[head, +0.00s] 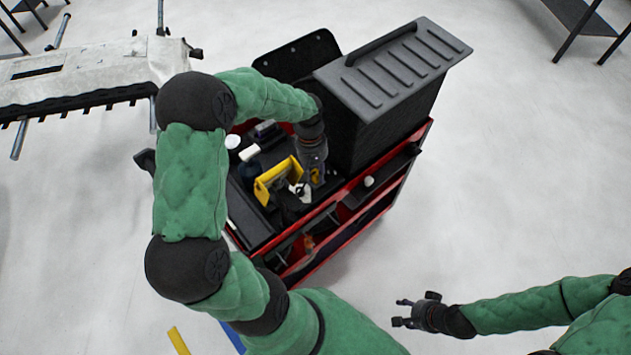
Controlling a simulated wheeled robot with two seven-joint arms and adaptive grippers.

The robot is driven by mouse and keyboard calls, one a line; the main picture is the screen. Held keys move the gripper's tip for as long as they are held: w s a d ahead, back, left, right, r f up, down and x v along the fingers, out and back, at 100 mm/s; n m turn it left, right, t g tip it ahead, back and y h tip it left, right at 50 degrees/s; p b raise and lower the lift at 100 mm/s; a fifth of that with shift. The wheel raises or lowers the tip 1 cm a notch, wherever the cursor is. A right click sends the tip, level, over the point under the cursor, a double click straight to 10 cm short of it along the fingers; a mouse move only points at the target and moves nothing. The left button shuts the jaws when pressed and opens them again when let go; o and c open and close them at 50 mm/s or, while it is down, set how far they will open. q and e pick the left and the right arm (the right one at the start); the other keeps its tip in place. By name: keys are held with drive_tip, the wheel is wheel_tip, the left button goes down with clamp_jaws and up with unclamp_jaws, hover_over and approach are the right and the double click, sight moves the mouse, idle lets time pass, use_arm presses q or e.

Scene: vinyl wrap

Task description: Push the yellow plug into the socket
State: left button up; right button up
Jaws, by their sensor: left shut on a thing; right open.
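My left arm arches over the red and black tool cart, and its gripper (313,177) points down into the cart's top. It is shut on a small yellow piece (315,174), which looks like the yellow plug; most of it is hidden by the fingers. A larger yellow holder-like object (266,184) is just left of this gripper, with white and black items beside it. I cannot make out the socket. My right gripper (405,312) is open and empty over the floor at the lower right, away from the cart.
A tall black case with a ridged grey lid (405,65) stands at the cart's right rear, close to my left wrist. The cart's red edge (340,192) runs along the front. A pale panel on a stand (85,70) is at the upper left.

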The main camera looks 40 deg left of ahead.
use_arm(q)
drive_tip(key=o, duration=1)
drive_tip(key=r, duration=0.4)
drive_tip(key=a+r, duration=0.1)
drive_tip(key=r, duration=0.7)
drive_tip(key=shift+w+a, duration=0.2)
drive_tip(key=shift+a, duration=0.15)
